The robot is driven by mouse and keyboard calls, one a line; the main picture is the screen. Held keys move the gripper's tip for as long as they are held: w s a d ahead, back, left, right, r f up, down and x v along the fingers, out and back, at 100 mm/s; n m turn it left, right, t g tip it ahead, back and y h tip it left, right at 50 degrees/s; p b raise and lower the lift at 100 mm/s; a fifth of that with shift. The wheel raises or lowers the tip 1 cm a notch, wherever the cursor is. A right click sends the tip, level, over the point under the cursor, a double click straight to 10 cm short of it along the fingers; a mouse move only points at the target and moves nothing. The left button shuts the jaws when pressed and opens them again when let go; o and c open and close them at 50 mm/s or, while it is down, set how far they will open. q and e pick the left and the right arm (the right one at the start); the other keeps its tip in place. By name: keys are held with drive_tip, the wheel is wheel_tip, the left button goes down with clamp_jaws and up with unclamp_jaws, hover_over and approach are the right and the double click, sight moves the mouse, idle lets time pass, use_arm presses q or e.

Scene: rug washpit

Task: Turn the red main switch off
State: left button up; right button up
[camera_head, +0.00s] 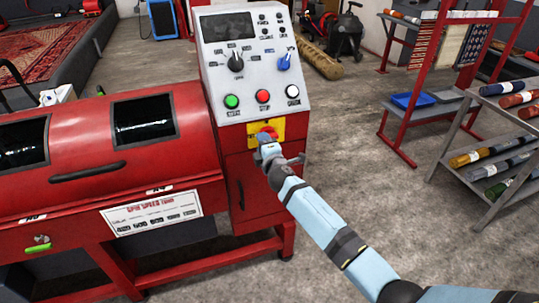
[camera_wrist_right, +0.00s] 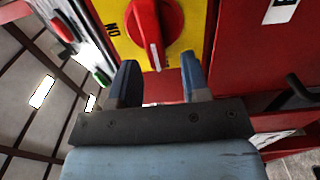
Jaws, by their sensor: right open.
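The red main switch (camera_head: 268,132) is a rotary knob on a yellow plate (camera_head: 252,138) below the buttons of the red machine's control panel. In the right wrist view the knob (camera_wrist_right: 154,28) fills the top centre, and its white line points down toward my gripper. An "ON" label (camera_wrist_right: 112,30) is on the yellow plate to the knob's left. My right gripper (camera_head: 266,143) is at the switch and partly hides it in the head view. My left gripper is out of view.
The control panel (camera_head: 248,75) has green, red and white buttons and two selector knobs above the switch. A dark door handle (camera_head: 241,195) is below it. A red rack (camera_head: 430,80) and a grey shelf with rolls (camera_head: 490,130) stand right; the floor between is clear.

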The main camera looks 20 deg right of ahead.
use_arm(q)
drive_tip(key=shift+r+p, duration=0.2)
drive_tip(key=shift+p, duration=0.45)
use_arm(e)
drive_tip(key=s, duration=1.3)
drive_tip(key=shift+d, duration=0.3)
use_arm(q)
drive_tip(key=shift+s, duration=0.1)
